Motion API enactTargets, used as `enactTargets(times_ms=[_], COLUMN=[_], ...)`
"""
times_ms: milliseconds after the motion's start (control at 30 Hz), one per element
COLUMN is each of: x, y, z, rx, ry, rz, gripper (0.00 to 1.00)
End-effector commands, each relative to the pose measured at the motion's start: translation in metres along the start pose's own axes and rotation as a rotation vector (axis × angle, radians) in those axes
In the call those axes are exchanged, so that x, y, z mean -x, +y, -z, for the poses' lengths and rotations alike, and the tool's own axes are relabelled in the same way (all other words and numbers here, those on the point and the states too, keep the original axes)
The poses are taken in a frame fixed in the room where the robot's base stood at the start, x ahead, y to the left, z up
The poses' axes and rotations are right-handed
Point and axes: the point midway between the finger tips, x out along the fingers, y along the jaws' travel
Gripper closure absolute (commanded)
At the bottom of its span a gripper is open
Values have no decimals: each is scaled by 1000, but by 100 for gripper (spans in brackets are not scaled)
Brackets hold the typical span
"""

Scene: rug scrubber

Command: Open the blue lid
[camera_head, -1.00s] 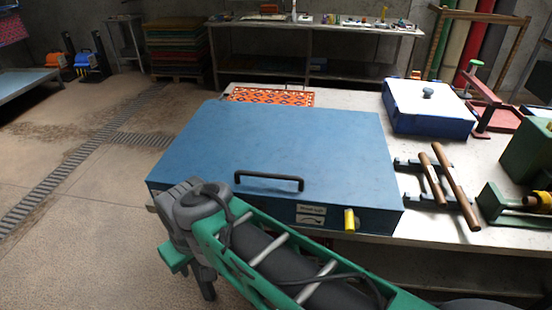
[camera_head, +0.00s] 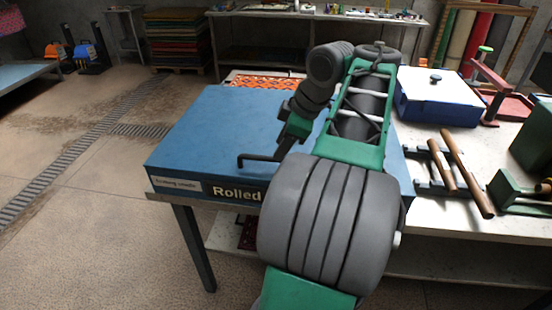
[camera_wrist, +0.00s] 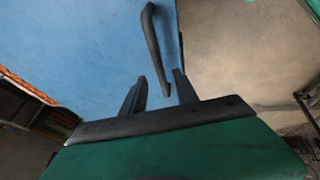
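The blue lid (camera_head: 215,125) is the flat top of a wide box on the table and looks closed. Its black bar handle (camera_head: 247,158) stands near the front edge, with its right part hidden behind my arm in the head view. My gripper (camera_head: 282,150) is low over the lid at the handle. In the wrist view my gripper (camera_wrist: 160,76) is open, with two dark fingers apart. The handle (camera_wrist: 154,45) runs down over the blue lid (camera_wrist: 90,50), and its near end shows between the fingers. I cannot tell whether they touch it.
A blue-white box (camera_head: 437,100) with a knob stands right of the lid. Wooden-handled tools (camera_head: 455,170) and a green device (camera_head: 520,192) lie further right. An orange patterned rug (camera_head: 255,81) is behind the lid. The floor (camera_head: 95,215) at left is clear.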

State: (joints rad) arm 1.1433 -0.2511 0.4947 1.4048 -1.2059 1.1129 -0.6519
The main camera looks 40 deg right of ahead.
Motion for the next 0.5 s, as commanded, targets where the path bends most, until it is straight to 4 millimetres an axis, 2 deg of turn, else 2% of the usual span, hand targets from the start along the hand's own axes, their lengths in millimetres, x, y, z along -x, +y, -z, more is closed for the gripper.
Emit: enactTargets(times_ms=[33,200,500], x=[-15,-38,-41], y=[-2,-1,0], z=[-1,0,0], rx=[1,-1,-2], ry=[1,1,0], rz=[2,0,-2], gripper=[64,64,64])
